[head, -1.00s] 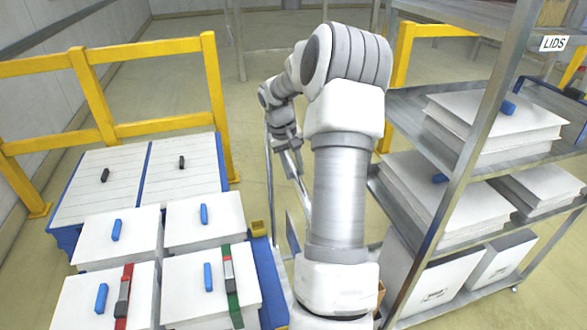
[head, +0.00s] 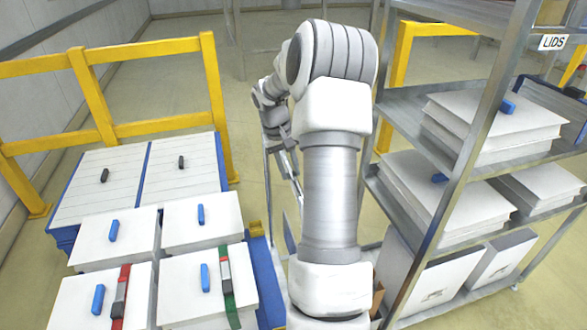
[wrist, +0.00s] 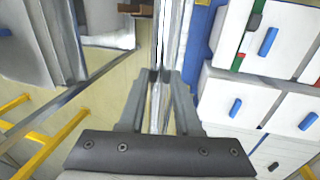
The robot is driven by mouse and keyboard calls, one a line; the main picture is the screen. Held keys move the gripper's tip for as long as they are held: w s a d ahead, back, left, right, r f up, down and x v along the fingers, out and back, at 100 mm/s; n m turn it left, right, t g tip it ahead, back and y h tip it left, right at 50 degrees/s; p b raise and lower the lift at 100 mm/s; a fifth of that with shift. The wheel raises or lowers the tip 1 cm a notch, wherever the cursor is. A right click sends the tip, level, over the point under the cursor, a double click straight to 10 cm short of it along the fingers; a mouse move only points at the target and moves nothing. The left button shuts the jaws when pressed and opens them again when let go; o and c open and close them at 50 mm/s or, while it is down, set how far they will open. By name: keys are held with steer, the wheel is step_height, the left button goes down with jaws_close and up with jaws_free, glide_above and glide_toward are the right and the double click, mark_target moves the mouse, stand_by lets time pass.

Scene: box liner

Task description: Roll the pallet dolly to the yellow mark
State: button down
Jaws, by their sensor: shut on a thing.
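The pallet dolly is a low blue platform (head: 266,285) carrying several white boxes (head: 200,222) with blue handles, and a thin metal handle frame (head: 267,180) rises at its right side. Two of the boxes have straps, one red and one green. My gripper (wrist: 162,78) is shut on the upright metal bar (wrist: 163,40) of this handle in the wrist view. In the head view my arm hides part of the handle and most of the gripper. I cannot make out a yellow mark on the floor.
A blue pallet with grey-white lidded boxes (head: 137,185) stands just behind the dolly. Yellow railings (head: 95,85) stand at the left and back. A metal shelf rack (head: 450,190) with lids and cartons is close on the right. Open floor lies beyond my arm.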

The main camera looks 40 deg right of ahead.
steer(key=c, duration=0.8)
jaws_free()
steer(key=shift+w+a, duration=0.45)
steer(key=shift+a, duration=0.3)
steer(key=shift+o, duration=0.9)
steer(key=shift+s+d, duration=0.1)
steer(key=shift+d, duration=0.05)
steer(key=shift+s+d, duration=0.15)
steer(key=shift+r, duration=0.1)
steer(key=p+v, duration=0.1)
steer(key=v, duration=1.6)
steer(key=shift+r+p, duration=0.2)
steer(key=shift+p, duration=0.15)
